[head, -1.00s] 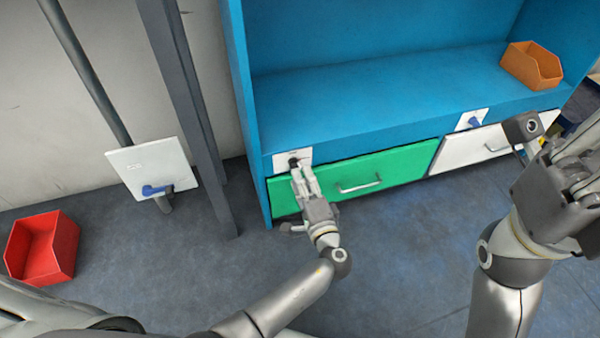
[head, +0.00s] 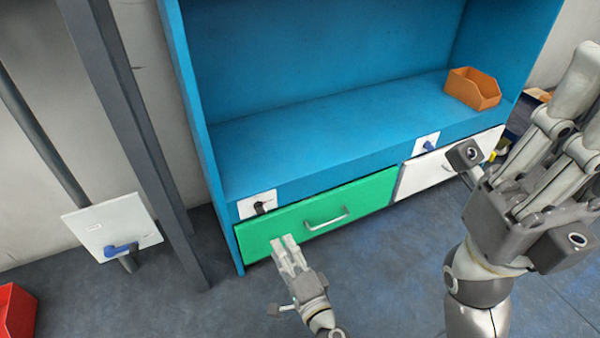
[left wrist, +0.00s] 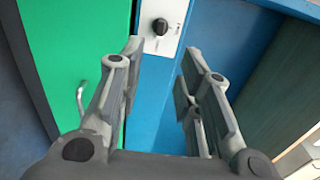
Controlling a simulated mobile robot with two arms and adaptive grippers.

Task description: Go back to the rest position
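My left gripper (head: 284,242) is in front of the green drawer (head: 365,203) in the head view, apart from the black knob (head: 260,207) on its white plate. In the left wrist view the two fingers of this gripper (left wrist: 160,58) are spread and empty, with the black knob (left wrist: 160,26) beyond the gap. My right gripper (head: 590,105) is raised at the right edge of the head view, fingers pointing up. Part of it is cut off, so its opening is unclear.
A blue shelf unit (head: 320,125) holds an orange bin (head: 472,88). A white drawer (head: 450,165) sits below a blue switch (head: 429,146). A grey post (head: 140,140) and a wall plate with a blue handle (head: 112,225) stand left. A red bin (head: 15,312) is at the lower left.

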